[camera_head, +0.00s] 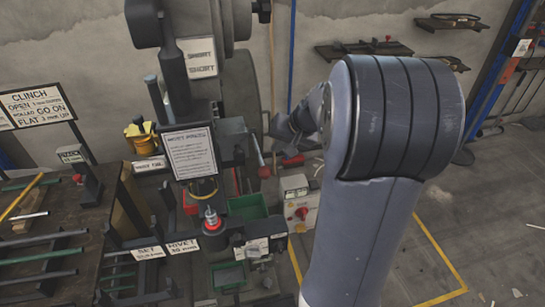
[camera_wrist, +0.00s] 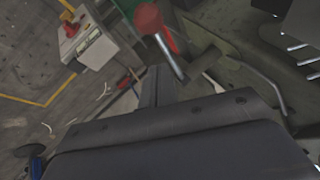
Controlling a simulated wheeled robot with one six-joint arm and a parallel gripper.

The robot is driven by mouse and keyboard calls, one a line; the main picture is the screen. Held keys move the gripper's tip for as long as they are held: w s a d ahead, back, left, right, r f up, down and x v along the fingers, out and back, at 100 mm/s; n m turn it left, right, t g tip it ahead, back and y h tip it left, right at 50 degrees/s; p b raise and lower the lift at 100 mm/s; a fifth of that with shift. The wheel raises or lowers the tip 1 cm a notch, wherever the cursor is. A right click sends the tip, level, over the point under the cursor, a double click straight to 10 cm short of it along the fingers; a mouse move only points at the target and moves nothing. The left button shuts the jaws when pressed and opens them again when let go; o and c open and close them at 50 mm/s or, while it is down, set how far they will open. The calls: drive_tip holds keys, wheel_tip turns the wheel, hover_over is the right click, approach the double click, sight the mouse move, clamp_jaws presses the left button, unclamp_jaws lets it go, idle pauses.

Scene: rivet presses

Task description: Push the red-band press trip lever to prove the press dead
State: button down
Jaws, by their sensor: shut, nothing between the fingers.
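The press (camera_head: 200,110) stands left of centre in the head view, with a notice board on its front. A lever with a dark red ball knob (camera_head: 264,172) hangs at its right side; I take this as the trip lever. In the wrist view the red knob (camera_wrist: 148,18) and its rod (camera_wrist: 172,55) lie just beyond my fingertips; contact cannot be told. My gripper (camera_wrist: 155,88) is shut and empty. In the head view my gripper (camera_head: 290,128) is partly hidden by my arm, right of the lever. A red ring (camera_head: 211,220) shows low on the press front.
A pale control box with a red knob (camera_head: 299,205) stands right of the press; it also shows in the wrist view (camera_wrist: 88,45). Green bins (camera_head: 245,206) sit at the press base. A bench with rods (camera_head: 45,245) is at left. Floor at right is open.

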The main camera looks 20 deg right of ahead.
drive_tip(key=f, duration=0.1)
drive_tip(key=a+f, duration=0.2)
drive_tip(key=f, duration=0.1)
drive_tip(key=shift+s+a+p, duration=0.1)
drive_tip(key=shift+s+p, duration=0.2)
